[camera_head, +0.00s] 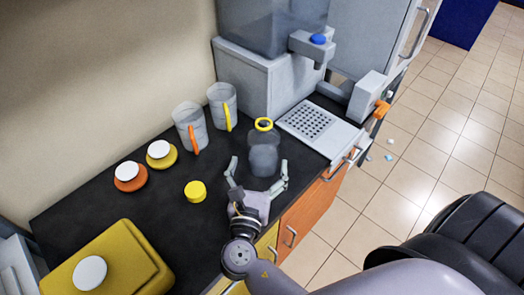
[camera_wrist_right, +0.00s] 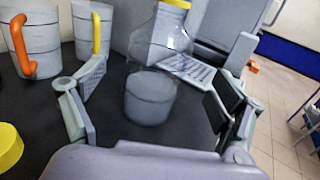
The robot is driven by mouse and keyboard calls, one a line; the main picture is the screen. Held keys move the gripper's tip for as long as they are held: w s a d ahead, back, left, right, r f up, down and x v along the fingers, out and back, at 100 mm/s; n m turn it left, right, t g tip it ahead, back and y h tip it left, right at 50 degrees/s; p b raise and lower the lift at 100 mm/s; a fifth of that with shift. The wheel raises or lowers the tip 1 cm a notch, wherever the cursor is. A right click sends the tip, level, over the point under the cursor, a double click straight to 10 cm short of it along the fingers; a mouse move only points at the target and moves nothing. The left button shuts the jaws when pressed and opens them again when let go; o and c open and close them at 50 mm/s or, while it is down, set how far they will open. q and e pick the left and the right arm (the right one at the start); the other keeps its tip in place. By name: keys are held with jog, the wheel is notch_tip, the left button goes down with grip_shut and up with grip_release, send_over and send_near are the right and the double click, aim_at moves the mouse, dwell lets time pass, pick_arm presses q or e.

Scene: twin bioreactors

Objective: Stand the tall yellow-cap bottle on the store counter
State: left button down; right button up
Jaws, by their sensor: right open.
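The clear bottle (camera_head: 264,155) with a yellow ring-like top stands upright on the black counter (camera_head: 105,205). It holds greyish contents in its lower part. It also shows in the right wrist view (camera_wrist_right: 152,95), where its top is cut off by the frame edge. My right gripper (camera_head: 259,166) is open, with one finger on each side of the bottle. In the wrist view both fingers look apart from the bottle, with gaps on either side. My left gripper is not in view.
Two grey mugs (camera_head: 191,130) with orange and yellow handles stand left of the bottle. A yellow cap (camera_head: 195,191) lies nearer. Two small round items (camera_head: 130,178) and a yellow box (camera_head: 110,262) are further left. A dispenser with a perforated tray (camera_head: 308,121) stands to the right.

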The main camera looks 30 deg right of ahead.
jog(key=shift+v, duration=2.1)
